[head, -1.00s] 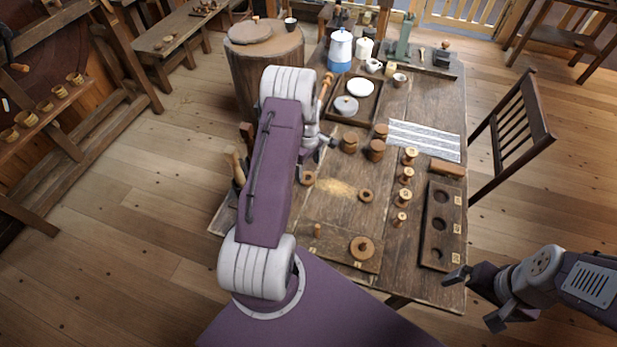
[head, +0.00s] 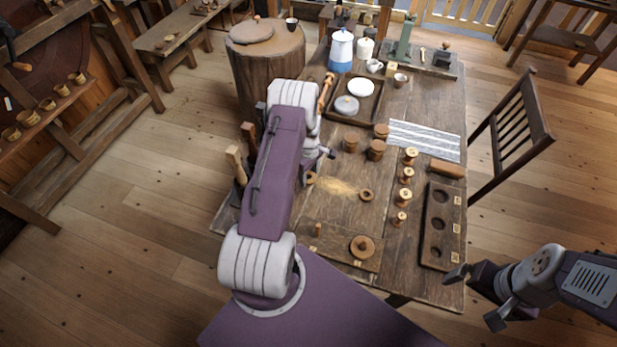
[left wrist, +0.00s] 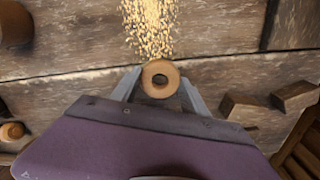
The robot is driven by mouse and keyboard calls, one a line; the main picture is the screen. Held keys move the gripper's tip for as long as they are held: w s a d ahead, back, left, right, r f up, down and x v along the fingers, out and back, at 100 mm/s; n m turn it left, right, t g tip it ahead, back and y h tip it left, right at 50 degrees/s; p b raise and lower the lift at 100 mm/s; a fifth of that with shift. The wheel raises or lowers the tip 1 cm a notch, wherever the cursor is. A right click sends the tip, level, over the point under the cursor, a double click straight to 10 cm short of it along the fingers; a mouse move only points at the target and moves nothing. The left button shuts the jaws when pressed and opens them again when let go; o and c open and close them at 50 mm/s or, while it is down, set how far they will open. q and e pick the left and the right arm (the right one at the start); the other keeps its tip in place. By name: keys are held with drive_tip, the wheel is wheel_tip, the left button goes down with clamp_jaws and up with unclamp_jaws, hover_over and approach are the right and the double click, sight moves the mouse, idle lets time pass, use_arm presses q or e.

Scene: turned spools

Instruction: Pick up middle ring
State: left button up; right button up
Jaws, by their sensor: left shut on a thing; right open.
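A small pale wooden ring (left wrist: 172,71) sits between the fingertips of my left gripper (left wrist: 160,82) in the left wrist view. The gripper is shut on it, close over the tabletop. In the head view this ring (head: 311,179) shows only partly beside my left arm, which hides the fingers. Another small ring (head: 366,195) lies on the table to its right. A larger wooden disc with a knob (head: 361,246) lies on a flat board (head: 340,255) near the front. My right gripper (head: 476,297) is open and empty, off the table's front right corner.
Sawdust (head: 340,187) lies between the two rings. Several spools (head: 405,176) stand in a row beside a dark tray with round hollows (head: 430,253). Lidded wooden pots (head: 376,150) stand further back. Tool handles (head: 236,163) rise at the table's left edge.

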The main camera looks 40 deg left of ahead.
use_arm(q)
wheel_tip(320, 180, up, 4)
drive_tip(key=shift+w+d+r+b, duration=0.1)
drive_tip(key=shift+d+r+b, duration=0.05)
drive_tip(key=shift+b, duration=0.2)
drive_tip(key=w+d+r+b, duration=0.1)
drive_tip(key=w+d+r, duration=0.2)
drive_tip(key=d+r, duration=0.3)
drive_tip(key=d, duration=0.5)
drive_tip(key=shift+r, duration=0.35)
drive_tip(key=shift+w, duration=0.2)
